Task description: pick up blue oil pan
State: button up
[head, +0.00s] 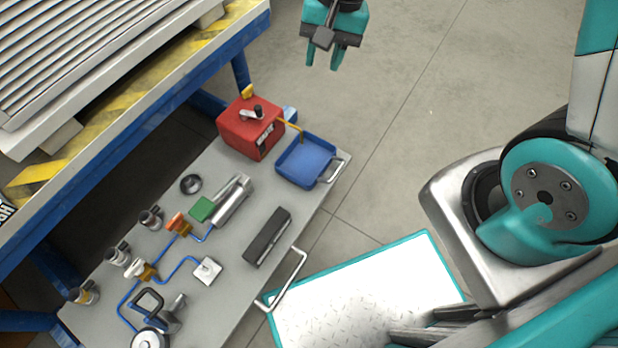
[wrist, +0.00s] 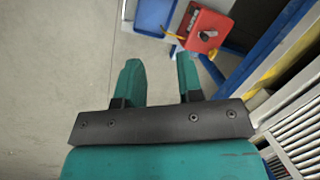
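The blue oil pan (head: 304,162) is a shallow square tray at the far right corner of the grey cart top, with a metal handle on its right side. In the wrist view the blue oil pan (wrist: 154,14) is cut off by the top edge, beyond the fingertips. My gripper (head: 323,66) hangs over the floor at the top of the head view, apart from the pan. In the wrist view my gripper (wrist: 158,72) has its two teal fingers apart with nothing between them.
A red box (head: 251,128) stands just left of the pan, with a yellow tube reaching toward it. The grey cart (head: 232,252) carries several fittings, a dark bar (head: 267,237) and blue hoses. A blue-framed bench (head: 105,118) stands at left.

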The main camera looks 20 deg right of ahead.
jog(key=w+d+f+m+b, duration=0.2)
jog(key=f+b, duration=0.2)
jog(key=f, duration=0.5)
jog(key=w+d+f+m+h+b, duration=0.15)
jog(key=f+b, duration=0.25)
jog(key=f, duration=0.6)
jog(key=w+d+f+m+b, duration=0.15)
jog(key=f+b, duration=0.25)
jog(key=f, duration=0.5)
jog(key=m+b, duration=0.1)
jog(key=b, duration=0.7)
send_near(324, 167)
jog(key=shift+g, duration=0.3)
jog(key=f, duration=0.3)
jog(key=w+f, duration=0.1)
jog(key=f, duration=0.1)
jog(key=shift+a+f, duration=0.1)
jog(key=f+b, duration=0.1)
jog(key=f, duration=0.1)
jog(key=f+b, duration=0.1)
jog(key=b, duration=0.1)
jog(key=f+b, duration=0.1)
jog(key=f, duration=0.1)
jog(key=shift+s+a+f, duration=0.15)
jog(key=shift+s+f, duration=0.2)
jog(key=shift+s, duration=0.05)
jog(key=shift+r, duration=0.1)
grip_shut()
